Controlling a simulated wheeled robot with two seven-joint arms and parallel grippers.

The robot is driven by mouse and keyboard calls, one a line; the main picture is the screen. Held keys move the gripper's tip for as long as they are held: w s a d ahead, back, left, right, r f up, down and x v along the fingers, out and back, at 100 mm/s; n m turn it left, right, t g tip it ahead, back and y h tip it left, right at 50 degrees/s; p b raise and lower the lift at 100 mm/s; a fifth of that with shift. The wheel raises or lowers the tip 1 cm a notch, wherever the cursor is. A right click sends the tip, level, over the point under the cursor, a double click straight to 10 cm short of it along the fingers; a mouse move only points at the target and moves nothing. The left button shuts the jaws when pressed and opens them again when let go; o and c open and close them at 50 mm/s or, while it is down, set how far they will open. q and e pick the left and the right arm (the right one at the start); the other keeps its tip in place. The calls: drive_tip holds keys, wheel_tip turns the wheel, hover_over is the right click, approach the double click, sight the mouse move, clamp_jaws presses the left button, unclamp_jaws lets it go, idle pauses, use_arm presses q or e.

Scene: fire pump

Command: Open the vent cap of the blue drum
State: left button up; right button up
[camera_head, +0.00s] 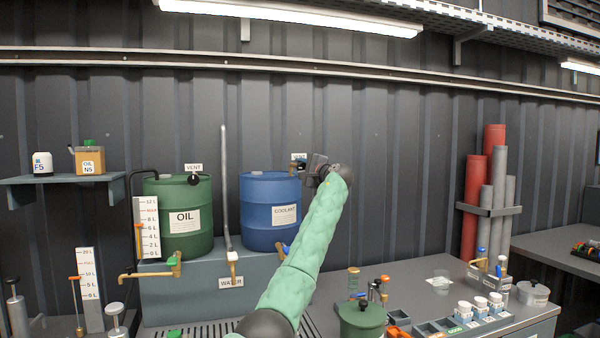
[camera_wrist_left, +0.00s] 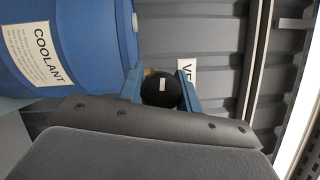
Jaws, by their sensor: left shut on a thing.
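The blue drum (camera_head: 268,212), labelled COOLANT, stands upright on a grey block; its side also fills the upper left of the left wrist view (camera_wrist_left: 75,45). The black round vent cap (camera_wrist_left: 160,88) with a small white mark sits beside the drum's top edge in that view. My left gripper (camera_head: 306,168) is at the drum's top right, its two blue fingers (camera_wrist_left: 160,84) on either side of the cap and shut on it. In the head view my wrist hides most of the cap. My right gripper is not in view.
A green OIL drum (camera_head: 178,228) with its own black vent cap stands at left. A grey upright pipe (camera_head: 225,170) rises between the drums. The workbench at right holds a green pot (camera_head: 361,320) and several small containers. The wall is close behind.

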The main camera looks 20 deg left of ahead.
use_arm(q)
drive_tip(key=shift+f+n+h, duration=0.1)
drive_tip(key=shift+n+h, duration=0.2)
drive_tip(key=shift+n, duration=0.3)
drive_tip(key=shift+f+n+g+h, duration=0.1)
drive_tip(key=shift+n+g+h, duration=0.35)
drive_tip(key=shift+n, duration=0.75)
drive_tip(key=shift+f+n+g+h, duration=0.1)
drive_tip(key=shift+n+g+h, duration=0.3)
drive_tip(key=shift+n, duration=1)
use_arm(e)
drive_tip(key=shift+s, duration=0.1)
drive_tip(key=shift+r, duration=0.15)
use_arm(q)
drive_tip(key=o, duration=1)
